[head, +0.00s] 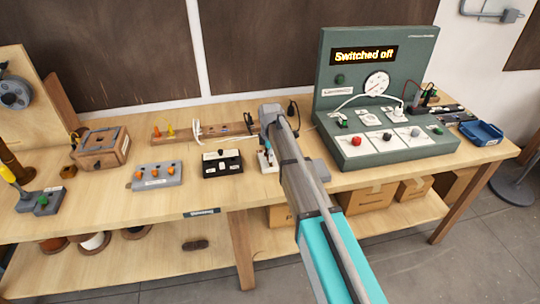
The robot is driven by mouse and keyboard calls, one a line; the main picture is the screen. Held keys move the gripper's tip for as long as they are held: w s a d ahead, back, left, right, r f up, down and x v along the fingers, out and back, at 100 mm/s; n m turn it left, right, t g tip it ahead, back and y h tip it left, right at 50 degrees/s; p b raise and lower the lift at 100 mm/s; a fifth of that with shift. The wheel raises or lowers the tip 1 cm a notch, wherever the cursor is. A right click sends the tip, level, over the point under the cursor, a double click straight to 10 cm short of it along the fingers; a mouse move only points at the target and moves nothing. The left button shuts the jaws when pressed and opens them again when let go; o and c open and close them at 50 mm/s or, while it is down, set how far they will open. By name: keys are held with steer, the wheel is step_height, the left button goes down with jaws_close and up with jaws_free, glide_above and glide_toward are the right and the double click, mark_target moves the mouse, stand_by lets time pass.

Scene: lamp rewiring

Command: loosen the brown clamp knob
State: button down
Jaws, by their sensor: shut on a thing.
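My arm reaches up from the bottom and ends over the middle of the bench. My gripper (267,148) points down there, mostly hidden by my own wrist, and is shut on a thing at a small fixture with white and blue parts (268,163). The brown clamp knob cannot be made out; by its place it is the thing between the fingers, hidden from this view.
A black switch box (222,164) stands close left, and a grey block with orange knobs (157,176) farther left. The green test console (385,100) reads "Switched off" at right. A blue tray (481,133) sits at the right end.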

steer(key=shift+a+n, duration=0.15)
steer(key=shift+n, duration=0.45)
steer(key=c, duration=0.7)
jaws_free()
steer(key=shift+s, duration=0.1)
